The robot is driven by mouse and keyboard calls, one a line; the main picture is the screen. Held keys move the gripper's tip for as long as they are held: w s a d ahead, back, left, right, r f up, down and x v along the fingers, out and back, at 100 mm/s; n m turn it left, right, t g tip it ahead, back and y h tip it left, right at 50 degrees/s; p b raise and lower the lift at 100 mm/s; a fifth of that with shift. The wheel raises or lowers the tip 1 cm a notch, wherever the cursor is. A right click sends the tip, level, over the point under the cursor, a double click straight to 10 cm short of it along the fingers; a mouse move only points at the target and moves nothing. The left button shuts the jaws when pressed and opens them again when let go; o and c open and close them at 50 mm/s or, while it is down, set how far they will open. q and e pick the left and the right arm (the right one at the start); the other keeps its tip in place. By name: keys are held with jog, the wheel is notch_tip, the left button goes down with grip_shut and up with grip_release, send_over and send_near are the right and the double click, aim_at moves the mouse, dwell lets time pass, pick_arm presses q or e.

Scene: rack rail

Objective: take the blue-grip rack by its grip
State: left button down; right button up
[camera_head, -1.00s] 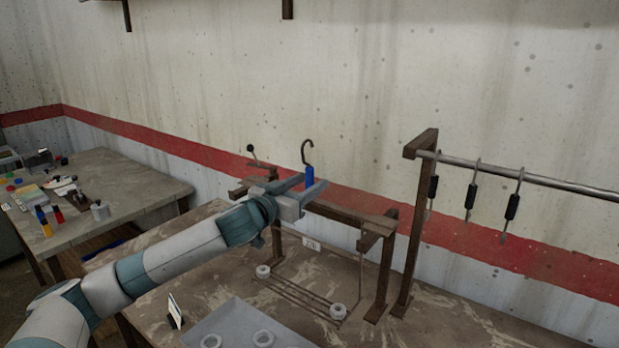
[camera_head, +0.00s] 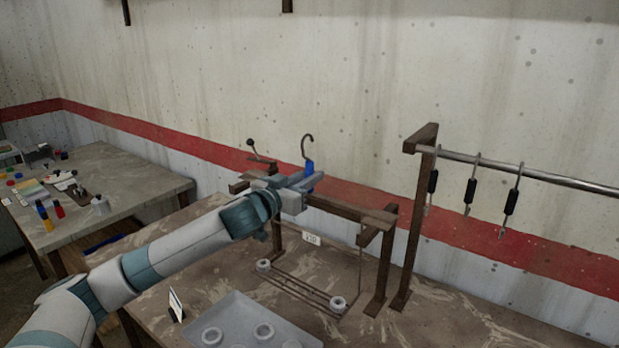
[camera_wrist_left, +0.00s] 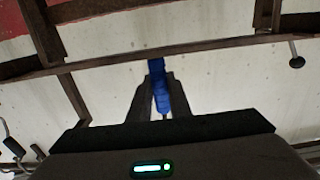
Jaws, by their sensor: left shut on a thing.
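The blue grip (camera_head: 309,172) of the rack stands upright at the wooden stand, with a dark hook (camera_head: 307,146) above it. My left gripper (camera_head: 308,184) is shut on this grip. In the left wrist view the blue grip (camera_wrist_left: 160,88) sits between the two dark fingers of my left gripper (camera_wrist_left: 159,92). The rack's wire bottom (camera_head: 300,288) hangs or rests low under the stand's beam, with a pale ring at each end; I cannot tell if it touches the bench. My right gripper is not in view.
A wooden stand (camera_head: 350,212) surrounds the rack. A steel rail (camera_head: 550,177) at right carries several black-grip hooks (camera_head: 470,190). A grey tray (camera_head: 240,306) with pale rings and a small card (camera_head: 176,305) are in front. A second table (camera_head: 120,185) is at left.

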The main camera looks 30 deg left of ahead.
aim_at(306, 166)
pick_arm(q)
jog(key=shift+r, duration=0.2)
jog(key=shift+r+p, duration=0.8)
jog(key=shift+p, duration=0.05)
jog(key=shift+r+p, duration=0.65)
jog(key=shift+r, duration=0.05)
